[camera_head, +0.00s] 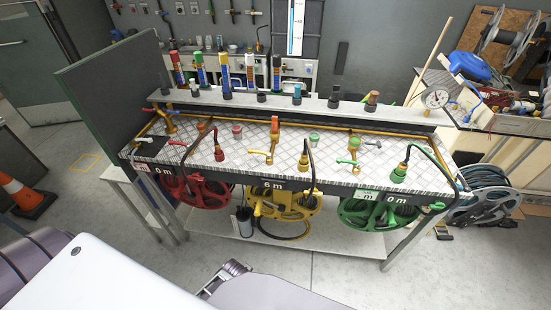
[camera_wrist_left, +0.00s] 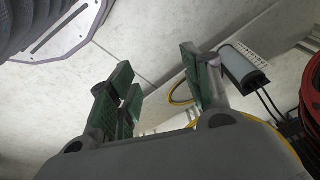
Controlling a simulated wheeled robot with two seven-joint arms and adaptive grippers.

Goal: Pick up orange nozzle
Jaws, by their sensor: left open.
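A small nozzle with an orange-brown top and black base (camera_head: 372,98) stands upright near the right end of the rear shelf in the head view. I take it for the orange nozzle, though it is small. Another orange piece (camera_head: 275,124) stands on the tread-plate top, near the middle. My left gripper (camera_wrist_left: 155,62) is open and empty in the left wrist view, its green-padded fingers apart over the floor. What looks like the same gripper (camera_head: 222,279) is low in front of the bench in the head view, far from the nozzles. My right gripper is not in view.
Red (camera_head: 203,192), yellow (camera_head: 285,206) and green (camera_head: 379,213) hose reels hang under the bench. Several taller coloured nozzles stand along the rear shelf. A dark panel (camera_head: 110,95) closes the bench's left end. A grey cylinder (camera_wrist_left: 243,66) is near my left fingers.

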